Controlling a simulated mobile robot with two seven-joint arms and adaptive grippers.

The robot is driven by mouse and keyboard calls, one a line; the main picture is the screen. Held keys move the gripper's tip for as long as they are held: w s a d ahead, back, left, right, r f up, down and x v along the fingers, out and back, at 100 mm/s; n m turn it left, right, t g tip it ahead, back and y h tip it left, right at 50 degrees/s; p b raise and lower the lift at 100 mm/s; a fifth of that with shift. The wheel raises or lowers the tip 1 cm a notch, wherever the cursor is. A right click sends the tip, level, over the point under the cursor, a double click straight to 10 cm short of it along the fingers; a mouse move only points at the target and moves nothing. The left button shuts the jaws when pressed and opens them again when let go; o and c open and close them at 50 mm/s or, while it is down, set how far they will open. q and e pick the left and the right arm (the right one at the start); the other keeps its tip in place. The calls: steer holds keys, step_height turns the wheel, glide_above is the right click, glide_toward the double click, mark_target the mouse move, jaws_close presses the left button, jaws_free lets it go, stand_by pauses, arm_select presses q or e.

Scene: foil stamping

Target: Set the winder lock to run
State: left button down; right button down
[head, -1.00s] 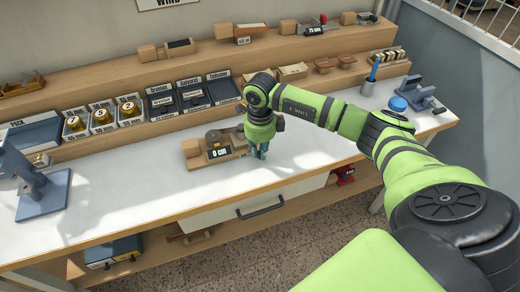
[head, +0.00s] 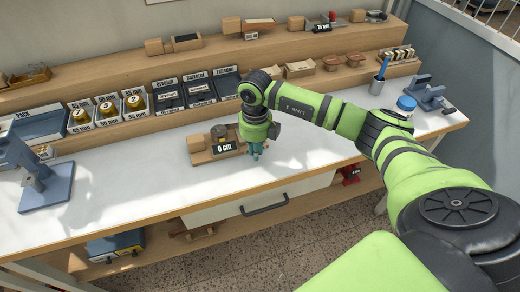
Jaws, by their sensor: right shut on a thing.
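The winder is a small wooden block device (head: 199,150) on the white worktop, with a dark "0 cm" display on its front and a round upright part on top. My right gripper (head: 256,154) points down at the winder's right end. Its teal fingers are close together, shut on a small part there that I take to be the winder lock. The fingers and wrist hide that part, so its setting cannot be read. My left gripper is out of view.
Gold foil rolls (head: 107,109) in marked slots and dark labelled trays (head: 199,90) line the ledge behind. A blue-grey stand (head: 48,190) is at the left. A blue-capped jar (head: 406,104) and another stand (head: 427,92) are at the right. The worktop's front is clear.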

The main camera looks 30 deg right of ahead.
steer(key=shift+w+a+m, duration=0.3)
steer(key=shift+a+m, duration=0.1)
steer(key=shift+m, duration=0.7)
steer(key=c, duration=1.2)
jaws_free()
steer(key=shift+c, duration=0.2)
step_height(320, 180, up, 12)
